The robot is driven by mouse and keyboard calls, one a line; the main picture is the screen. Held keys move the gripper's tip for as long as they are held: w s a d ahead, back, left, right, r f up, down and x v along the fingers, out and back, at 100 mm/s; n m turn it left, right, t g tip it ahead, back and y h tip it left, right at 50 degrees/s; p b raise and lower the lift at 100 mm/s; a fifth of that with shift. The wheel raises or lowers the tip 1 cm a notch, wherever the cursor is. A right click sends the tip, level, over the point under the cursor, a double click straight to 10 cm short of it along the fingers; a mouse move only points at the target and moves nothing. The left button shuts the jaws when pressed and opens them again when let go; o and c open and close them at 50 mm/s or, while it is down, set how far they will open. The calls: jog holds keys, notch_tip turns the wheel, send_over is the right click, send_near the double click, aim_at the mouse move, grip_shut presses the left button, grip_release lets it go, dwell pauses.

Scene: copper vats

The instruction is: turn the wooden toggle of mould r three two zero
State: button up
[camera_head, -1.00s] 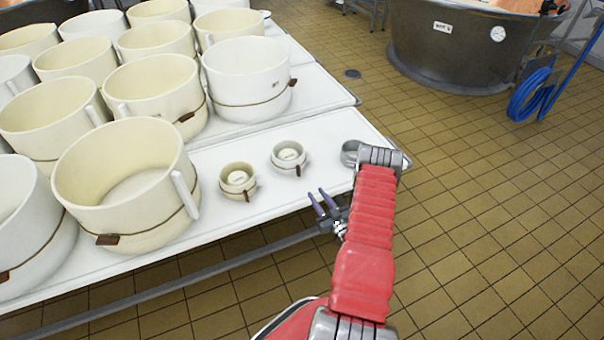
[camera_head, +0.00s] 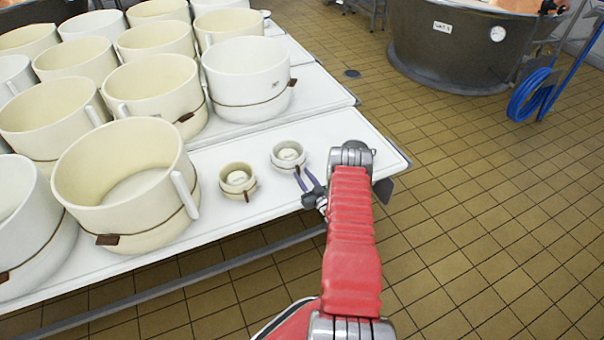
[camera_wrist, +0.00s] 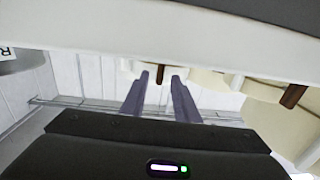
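Two small moulds stand near the table's front edge in the head view: a white one (camera_head: 288,155) and a cream one (camera_head: 238,179). No mould number is readable, so I cannot tell which is r three two zero. My gripper (camera_head: 303,170) has its purple fingers at the front of the small white mould, hiding its toggle there. In the wrist view my gripper (camera_wrist: 161,76) is open, and a brown wooden toggle (camera_wrist: 160,74) shows between the fingertips, with visible gaps on both sides. Whether the fingers reach around it is unclear.
Large cream and white moulds (camera_head: 125,180) crowd the white table (camera_head: 225,222) to the left. Another brown toggle (camera_wrist: 293,95) shows at the right of the wrist view. A dark vat (camera_head: 450,55) and blue hose (camera_head: 530,95) stand beyond open tiled floor.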

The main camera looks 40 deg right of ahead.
jog(key=shift+x, duration=1)
jog(key=shift+c, duration=0.5)
grip_shut()
